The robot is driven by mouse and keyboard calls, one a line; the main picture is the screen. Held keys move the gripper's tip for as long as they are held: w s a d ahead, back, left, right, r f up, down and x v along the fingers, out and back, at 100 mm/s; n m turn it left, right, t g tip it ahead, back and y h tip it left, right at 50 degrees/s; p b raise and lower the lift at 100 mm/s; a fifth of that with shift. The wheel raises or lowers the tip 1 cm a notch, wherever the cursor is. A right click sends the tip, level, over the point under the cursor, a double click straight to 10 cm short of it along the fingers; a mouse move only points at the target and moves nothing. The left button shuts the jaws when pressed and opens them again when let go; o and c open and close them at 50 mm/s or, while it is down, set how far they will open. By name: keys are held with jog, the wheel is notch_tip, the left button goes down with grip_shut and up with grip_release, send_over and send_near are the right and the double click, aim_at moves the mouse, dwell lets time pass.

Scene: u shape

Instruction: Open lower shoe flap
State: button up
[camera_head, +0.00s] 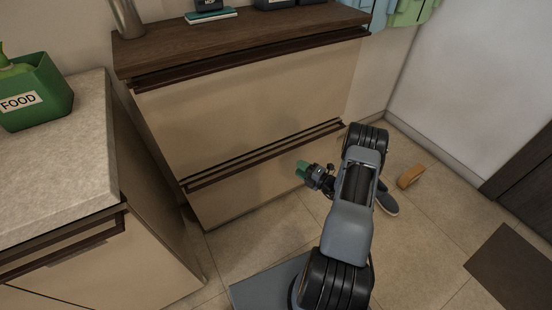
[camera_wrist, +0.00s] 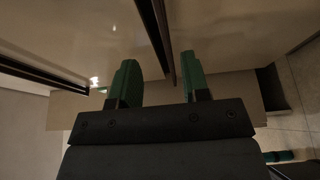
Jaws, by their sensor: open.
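The shoe cabinet has a cream upper flap (camera_head: 245,112) and a cream lower flap (camera_head: 240,196), both shut in the head view. A dark handle strip (camera_head: 262,154) runs along the lower flap's top edge. My gripper (camera_head: 302,170), with green fingertips, is in front of the lower flap's right part, just below that strip. In the wrist view my gripper (camera_wrist: 157,85) is open and empty. A dark strip (camera_wrist: 156,35) runs into the gap between the fingers, closer to the right one. I cannot tell whether they touch.
A light counter (camera_head: 60,150) with a green FOOD bin (camera_head: 36,95) stands at the left. A shoe (camera_head: 387,200) and an orange-brown block (camera_head: 411,176) lie on the floor right of my arm. A dark mat (camera_head: 515,268) lies further right. Tiled floor between is clear.

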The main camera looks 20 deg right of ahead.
aim_at(278, 156)
jog(key=b+x, duration=0.2)
jog(key=x, duration=1.1)
jog(key=shift+s, duration=0.1)
jog(key=shift+c, duration=0.3)
grip_shut()
